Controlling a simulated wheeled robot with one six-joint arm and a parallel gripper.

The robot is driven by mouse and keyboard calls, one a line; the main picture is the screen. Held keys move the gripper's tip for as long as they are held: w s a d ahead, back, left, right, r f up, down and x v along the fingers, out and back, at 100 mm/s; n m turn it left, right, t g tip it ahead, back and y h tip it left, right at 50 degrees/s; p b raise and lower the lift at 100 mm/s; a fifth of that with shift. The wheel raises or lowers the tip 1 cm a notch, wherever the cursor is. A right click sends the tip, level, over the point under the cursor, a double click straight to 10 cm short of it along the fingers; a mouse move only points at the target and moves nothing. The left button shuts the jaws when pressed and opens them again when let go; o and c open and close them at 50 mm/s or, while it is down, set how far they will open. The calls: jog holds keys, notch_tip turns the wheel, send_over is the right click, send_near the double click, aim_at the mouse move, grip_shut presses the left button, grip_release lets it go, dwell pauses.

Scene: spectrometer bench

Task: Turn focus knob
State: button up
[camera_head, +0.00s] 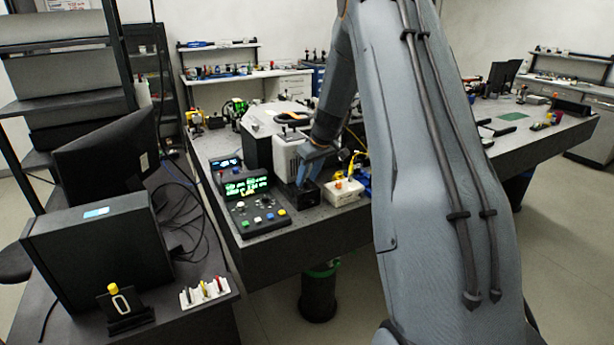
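My gripper (308,172) is over the bench at picture centre, beside the front of a light grey instrument box (287,158). It points down above a small black block (303,195). The fingers are small and partly hidden, so I cannot tell whether they are open or shut. I cannot make out the focus knob for certain; it may be hidden behind my gripper and arm. A black control panel (268,227) with several coloured knobs or buttons lies left of the gripper, in front of a unit with a green display (247,186).
The dark bench (262,252) runs from left of centre to the far right. A cream box (343,192) with yellow parts stands close right of my gripper. A monitor (105,155) and a computer case (98,245) occupy the left desk. Open floor (560,210) lies at right.

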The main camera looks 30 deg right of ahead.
jog(key=shift+w+f, duration=0.2)
jog(key=shift+f, duration=0.3)
grip_shut()
